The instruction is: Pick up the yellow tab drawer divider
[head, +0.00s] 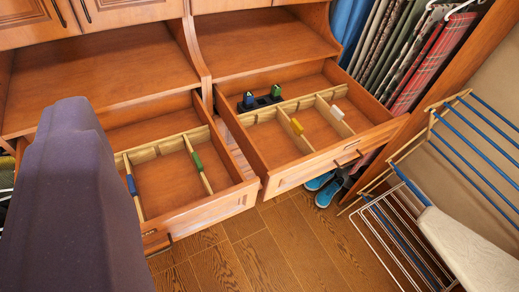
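The yellow tab (296,126) sits on top of a thin light-wood drawer divider (285,114) in the open right drawer (283,180). The divider stands upright, running from a long slotted wood strip (308,103) towards the drawer front. To its right, in the same drawer, is a similar divider with a white tab (337,112). No gripper fingers show in this view, so I cannot see whether my gripper is open or shut. Nothing is seen touching the yellow tab divider.
The open left drawer (213,208) holds dividers with blue (131,185) and green (196,161) tabs. A dark tray with small items (262,102) lies behind the right drawer's strip. A purple-grey form (72,200) blocks the left. A drying rack (405,215) stands right; some wooden floor (262,246) is clear.

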